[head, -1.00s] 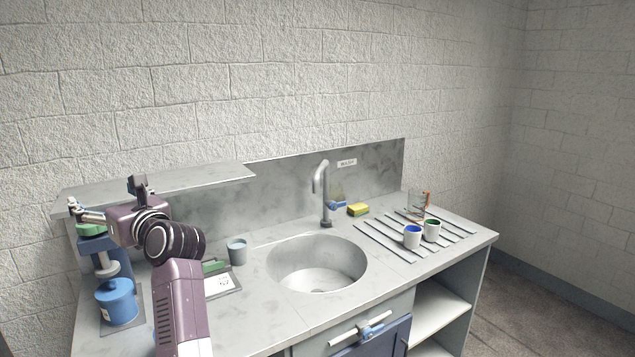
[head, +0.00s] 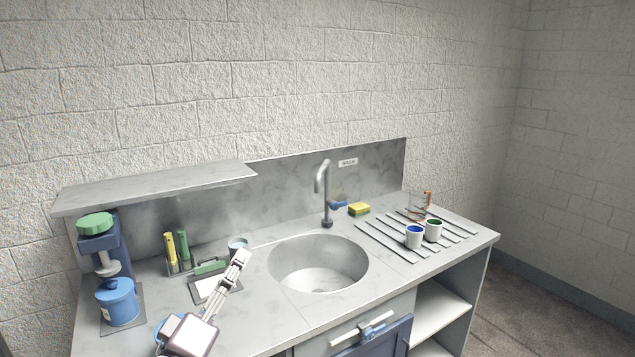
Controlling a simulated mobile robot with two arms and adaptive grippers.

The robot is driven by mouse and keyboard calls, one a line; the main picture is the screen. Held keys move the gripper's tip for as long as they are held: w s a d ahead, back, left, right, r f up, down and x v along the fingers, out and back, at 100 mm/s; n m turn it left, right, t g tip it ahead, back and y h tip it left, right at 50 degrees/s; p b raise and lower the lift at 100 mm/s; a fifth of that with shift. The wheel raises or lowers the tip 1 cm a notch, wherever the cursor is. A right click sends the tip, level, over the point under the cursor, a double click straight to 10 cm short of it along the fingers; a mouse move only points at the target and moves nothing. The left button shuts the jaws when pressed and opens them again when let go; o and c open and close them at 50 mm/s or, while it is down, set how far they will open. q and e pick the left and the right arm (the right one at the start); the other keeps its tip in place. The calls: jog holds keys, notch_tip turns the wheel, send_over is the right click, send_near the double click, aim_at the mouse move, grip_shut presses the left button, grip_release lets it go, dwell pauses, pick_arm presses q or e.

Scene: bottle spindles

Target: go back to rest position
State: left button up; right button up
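My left gripper (head: 241,258) shows at the lower left, its fingers pointing up and right over the counter. Its tips overlap the lower edge of the small grey cup (head: 238,243) in the picture; I cannot tell whether they touch it. The fingers are seen nearly edge-on, so their opening is unclear. No object shows in them. My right gripper is out of view.
A blue stand with a green top (head: 95,223) and blue pot (head: 118,300) is at left. Yellow (head: 170,250) and green bottles (head: 184,248) stand near a white card (head: 207,287).

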pick_arm(q)
jog(key=s+d+f+m+g, duration=0.2)
jog(key=s+f+m+g, duration=0.4)
jog(key=f, duration=0.5)
jog(key=s+d+f+m+g, duration=0.1)
jog(key=s+f+g, duration=0.3)
jog(key=s+f, duration=0.55)
jog(key=s+a+f+m+g+y, duration=0.2)
jog(key=s+a+f+g+y, duration=0.15)
jog(key=s+f, duration=0.5)
jog(key=s+a+f+m+g+y, duration=0.1)
jog(key=s+a+f+g+y, duration=0.25)
jog(key=s, duration=0.75)
notch_tip(320, 180, down, 26)
jog(key=h, duration=0.1)
jog(key=s+a+f+g, duration=0.2)
jog(key=s+a+f, duration=0.1)
jog(key=s+f, duration=1.5)
jog(key=shift+s+a+m, duration=0.15)
jog(key=shift+m, duration=0.15)
